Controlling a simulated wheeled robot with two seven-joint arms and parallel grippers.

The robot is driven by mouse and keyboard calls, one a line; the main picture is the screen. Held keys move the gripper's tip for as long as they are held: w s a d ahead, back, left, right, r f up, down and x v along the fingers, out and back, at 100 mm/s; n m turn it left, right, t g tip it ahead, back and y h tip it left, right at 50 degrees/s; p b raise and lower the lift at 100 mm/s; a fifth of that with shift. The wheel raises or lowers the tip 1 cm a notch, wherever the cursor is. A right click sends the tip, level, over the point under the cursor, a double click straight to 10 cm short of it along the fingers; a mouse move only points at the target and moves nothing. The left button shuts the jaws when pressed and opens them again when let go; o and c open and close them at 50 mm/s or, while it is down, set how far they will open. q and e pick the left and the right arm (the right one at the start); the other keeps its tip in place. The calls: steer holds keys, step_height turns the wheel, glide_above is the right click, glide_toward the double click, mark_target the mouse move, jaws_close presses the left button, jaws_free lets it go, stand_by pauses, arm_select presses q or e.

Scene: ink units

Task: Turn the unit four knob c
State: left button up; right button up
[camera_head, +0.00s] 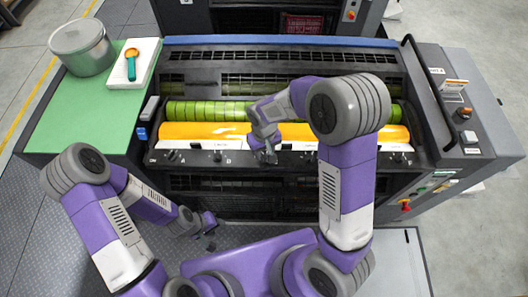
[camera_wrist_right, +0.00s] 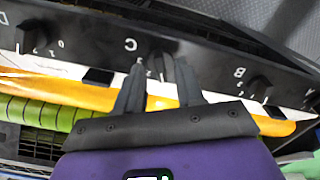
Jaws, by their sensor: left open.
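The black strip with lettered knobs (camera_wrist_right: 210,78) runs across the right wrist view. The dark knob by the letter C (camera_wrist_right: 157,64) lies between the fingertips of my right gripper (camera_wrist_right: 159,68). The fingers stand apart, one on each side of it, with a small gap showing; whether they touch it is unclear. In the head view my right gripper (camera_head: 266,156) is at the front strip of the ink unit and hides this knob. My left gripper (camera_head: 208,229) is open and empty, low in front of the machine.
Knob B (camera_wrist_right: 260,88) and knob D (camera_wrist_right: 24,42) sit on either side. Behind the strip are an orange ink roller (camera_head: 200,131) and a green roller (camera_head: 205,111).

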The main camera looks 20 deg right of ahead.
mark_target(264, 156)
step_height(264, 156, up, 6)
steer(key=shift+r, duration=0.25)
stand_by(0.5)
